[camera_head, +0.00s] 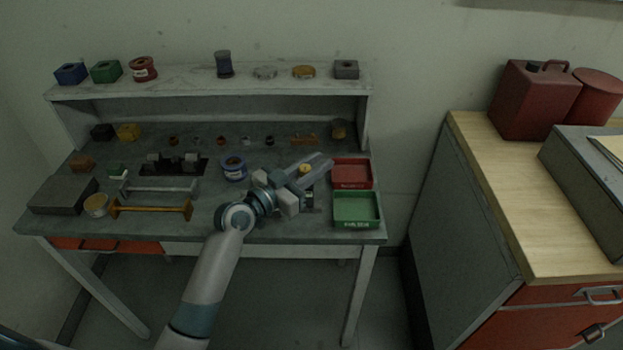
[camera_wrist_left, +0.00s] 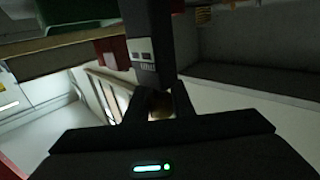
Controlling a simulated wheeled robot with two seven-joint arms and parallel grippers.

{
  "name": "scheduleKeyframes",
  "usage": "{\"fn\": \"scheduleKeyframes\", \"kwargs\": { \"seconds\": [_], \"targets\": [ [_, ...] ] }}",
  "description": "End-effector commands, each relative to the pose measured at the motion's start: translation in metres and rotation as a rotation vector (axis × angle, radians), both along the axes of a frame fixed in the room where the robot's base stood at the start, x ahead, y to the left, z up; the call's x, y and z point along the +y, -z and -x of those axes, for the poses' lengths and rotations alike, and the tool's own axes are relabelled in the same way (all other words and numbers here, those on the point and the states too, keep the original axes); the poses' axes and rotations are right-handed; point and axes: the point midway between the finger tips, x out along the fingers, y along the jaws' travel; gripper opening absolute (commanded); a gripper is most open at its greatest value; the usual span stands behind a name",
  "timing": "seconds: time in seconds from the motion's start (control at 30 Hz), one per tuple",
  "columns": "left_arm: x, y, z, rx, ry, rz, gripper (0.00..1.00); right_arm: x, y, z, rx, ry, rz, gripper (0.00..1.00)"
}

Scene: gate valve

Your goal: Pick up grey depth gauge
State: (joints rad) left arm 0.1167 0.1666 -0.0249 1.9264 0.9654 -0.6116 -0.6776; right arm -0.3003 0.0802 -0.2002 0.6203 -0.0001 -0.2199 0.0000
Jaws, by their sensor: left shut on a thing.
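My left gripper (camera_head: 298,180) is above the right part of the workbench, beside the red tray. It is shut on the grey depth gauge (camera_head: 319,166), a grey bar-like piece that points up and right from the jaws. In the left wrist view the gauge (camera_wrist_left: 148,40) is a dark block with small pale markings, standing out beyond the fingers (camera_wrist_left: 156,98). The fingers hide part of it. Whether it touches the bench is hard to tell. My right gripper is not in view.
A red tray (camera_head: 352,181) and a green tray (camera_head: 356,222) are at the bench's right end. A blue spool (camera_head: 233,167) lies left of the gripper. A raised shelf (camera_head: 190,84) with several parts runs along the back. A wooden-topped cabinet (camera_head: 490,200) stands right, across a gap.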

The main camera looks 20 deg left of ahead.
Motion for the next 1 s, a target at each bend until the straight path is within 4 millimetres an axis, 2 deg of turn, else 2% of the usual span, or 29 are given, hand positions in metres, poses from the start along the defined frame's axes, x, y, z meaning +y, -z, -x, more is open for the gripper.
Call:
{"fn": "scheduleKeyframes", "kwargs": {
  "seconds": [0.27,0.43,0.8,1.0],
  "targets": [
    [0.000,-0.019,-0.001,-0.007,0.000,-0.002,0.00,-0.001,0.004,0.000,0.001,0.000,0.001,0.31],
    [-0.003,-0.045,0.001,-0.009,0.002,-0.001,0.00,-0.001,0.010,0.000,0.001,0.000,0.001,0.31],
    [-0.064,-0.085,0.039,-0.007,0.001,0.003,0.00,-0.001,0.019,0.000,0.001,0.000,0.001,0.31],
    [-0.088,-0.103,0.053,-0.006,0.002,0.002,0.00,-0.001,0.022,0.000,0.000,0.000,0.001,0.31]
  ]
}}
